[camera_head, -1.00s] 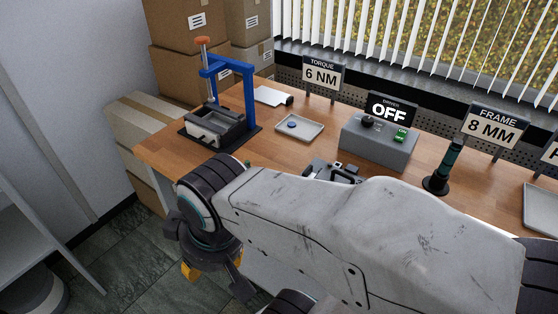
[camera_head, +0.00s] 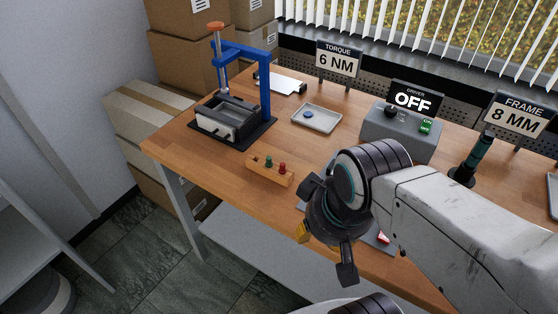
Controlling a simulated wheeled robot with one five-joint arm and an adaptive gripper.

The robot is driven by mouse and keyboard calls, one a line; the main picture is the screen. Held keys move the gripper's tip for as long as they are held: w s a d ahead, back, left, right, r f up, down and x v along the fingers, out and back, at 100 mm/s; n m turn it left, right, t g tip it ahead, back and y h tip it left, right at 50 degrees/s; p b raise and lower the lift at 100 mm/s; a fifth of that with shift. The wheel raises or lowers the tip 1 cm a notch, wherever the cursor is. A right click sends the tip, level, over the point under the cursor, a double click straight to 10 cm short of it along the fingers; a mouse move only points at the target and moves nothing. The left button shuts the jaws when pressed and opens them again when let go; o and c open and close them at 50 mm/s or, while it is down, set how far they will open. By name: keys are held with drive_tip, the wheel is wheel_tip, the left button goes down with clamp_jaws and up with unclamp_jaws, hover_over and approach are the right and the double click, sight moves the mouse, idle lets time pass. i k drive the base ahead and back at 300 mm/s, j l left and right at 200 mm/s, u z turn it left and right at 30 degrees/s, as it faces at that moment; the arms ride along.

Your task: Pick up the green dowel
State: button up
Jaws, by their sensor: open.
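The green dowel (camera_head: 268,162) stands upright in a small wooden block (camera_head: 262,175) near the front of the table. A red dowel (camera_head: 282,168) stands beside it on the right, and a dark, small one or hole shows at the block's left end. My gripper (camera_head: 322,252) is open, with its fingers pointing down in front of the table's front edge. It is to the right of and nearer than the block, apart from the dowel. Nothing shows between its fingers.
A blue press (camera_head: 268,85) stands behind the block at the left. A tray (camera_head: 328,117) with a blue disc, a grey driver box (camera_head: 398,132) reading OFF and a dark teal tool (camera_head: 477,155) stand farther back. A grey plate lies partly hidden behind my gripper. Bare wood surrounds the block.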

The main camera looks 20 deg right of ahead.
sight(269, 163)
drive_tip(key=i+j+z, duration=0.2)
drive_tip(key=j+z, duration=0.25)
drive_tip(key=i+j+z, duration=0.15)
drive_tip(key=j+z, duration=1.25)
drive_tip(key=k+j+z, duration=0.15)
drive_tip(key=j+z, duration=0.3)
drive_tip(key=j, duration=0.15)
drive_tip(key=k+j+z, duration=0.2)
drive_tip(key=j+z, duration=0.25)
drive_tip(key=k+j+z, duration=0.25)
drive_tip(key=j+z, duration=0.2)
